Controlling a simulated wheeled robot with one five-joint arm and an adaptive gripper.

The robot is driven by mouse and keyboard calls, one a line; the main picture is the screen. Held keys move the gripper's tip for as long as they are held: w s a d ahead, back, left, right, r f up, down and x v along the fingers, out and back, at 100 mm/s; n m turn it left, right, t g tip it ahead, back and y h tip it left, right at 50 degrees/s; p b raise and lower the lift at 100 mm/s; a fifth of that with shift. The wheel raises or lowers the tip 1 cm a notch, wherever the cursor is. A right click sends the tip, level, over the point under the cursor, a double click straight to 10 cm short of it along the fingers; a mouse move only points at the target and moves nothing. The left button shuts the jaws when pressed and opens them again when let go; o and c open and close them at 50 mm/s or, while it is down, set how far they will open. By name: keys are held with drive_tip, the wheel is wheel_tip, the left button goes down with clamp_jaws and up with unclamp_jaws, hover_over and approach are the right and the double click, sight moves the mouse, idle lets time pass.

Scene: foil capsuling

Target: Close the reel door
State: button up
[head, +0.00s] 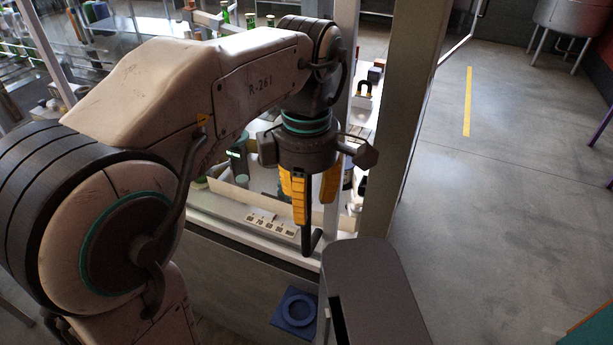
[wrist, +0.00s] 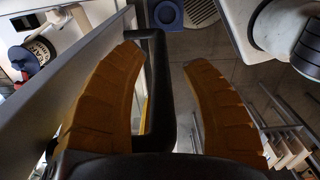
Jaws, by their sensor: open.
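The reel door's black D-shaped handle (wrist: 160,90) stands between my gripper's two orange fingers in the wrist view. It also shows below the fingertips in the head view (head: 307,238). My gripper (head: 313,210) points down and is open around the handle bar, with a clear gap to the right finger. I cannot tell whether the left finger touches the handle. The handle joins a long grey frame member (wrist: 85,75), which seems to be the door's edge. My arm hides much of the door in the head view, so how far it stands open is unclear.
A grey rounded box (head: 375,285) stands just right of the handle, close to my gripper. A blue pad with a ring (head: 298,310) lies below. A pale post (head: 405,120) rises behind on the right. Open floor (head: 500,190) lies farther right.

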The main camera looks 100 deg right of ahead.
wheel_tip(320, 180, up, 10)
drive_tip(key=shift+d+r, duration=0.1)
drive_tip(key=shift+r, duration=0.7)
drive_tip(key=shift+c, duration=0.3)
